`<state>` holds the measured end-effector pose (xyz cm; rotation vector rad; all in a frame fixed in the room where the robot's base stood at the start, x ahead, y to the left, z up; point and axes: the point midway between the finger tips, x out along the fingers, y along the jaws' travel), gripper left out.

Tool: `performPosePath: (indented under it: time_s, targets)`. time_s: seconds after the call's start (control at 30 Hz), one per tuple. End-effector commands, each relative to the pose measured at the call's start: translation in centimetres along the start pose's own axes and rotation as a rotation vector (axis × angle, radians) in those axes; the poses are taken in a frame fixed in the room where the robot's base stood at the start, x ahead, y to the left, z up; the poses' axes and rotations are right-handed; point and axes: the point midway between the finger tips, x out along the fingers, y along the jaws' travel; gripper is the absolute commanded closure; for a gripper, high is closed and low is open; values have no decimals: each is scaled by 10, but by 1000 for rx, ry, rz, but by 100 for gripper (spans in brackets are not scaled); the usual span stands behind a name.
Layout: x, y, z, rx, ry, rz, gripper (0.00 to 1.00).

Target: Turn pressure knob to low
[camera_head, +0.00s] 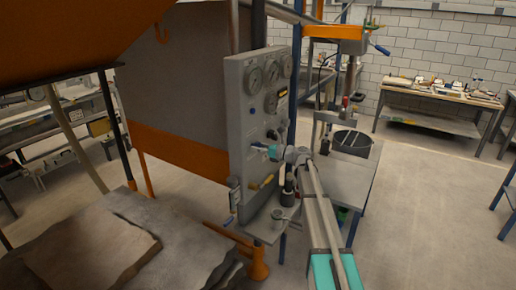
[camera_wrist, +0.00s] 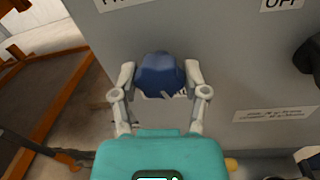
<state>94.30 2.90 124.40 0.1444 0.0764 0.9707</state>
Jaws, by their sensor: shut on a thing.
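A dark blue faceted knob (camera_wrist: 158,75) sits on the grey control panel (camera_wrist: 235,75) in the wrist view. My gripper (camera_wrist: 160,85) has one finger on each side of the knob and is shut on it. A label below the knob is mostly hidden by it and the fingers. In the head view the upright grey panel (camera_head: 240,110) carries several round gauges (camera_head: 253,80) near its top. My gripper (camera_head: 262,147) reaches its front face from the right, about mid-height. The knob's pointer direction cannot be told.
A label reading OFF (camera_wrist: 282,3) is at the wrist view's top right, with a black knob (camera_wrist: 309,55) below it. In the head view, a yellow-handled lever (camera_head: 263,183) is below my gripper. A stone slab (camera_head: 90,250) lies front left.

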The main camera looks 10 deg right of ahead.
Motion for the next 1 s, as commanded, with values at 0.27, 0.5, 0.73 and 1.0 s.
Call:
performPosePath:
  time_s: [0.27, 0.5, 0.73, 1.0]
  targets:
    - [0, 0, 0, -42, 3, 0, 89]
    - [1, 0, 1, -160, 12, -2, 89]
    - [1, 0, 1, -346, 28, -5, 89]
    - [1, 0, 1, -599, 48, -8, 89]
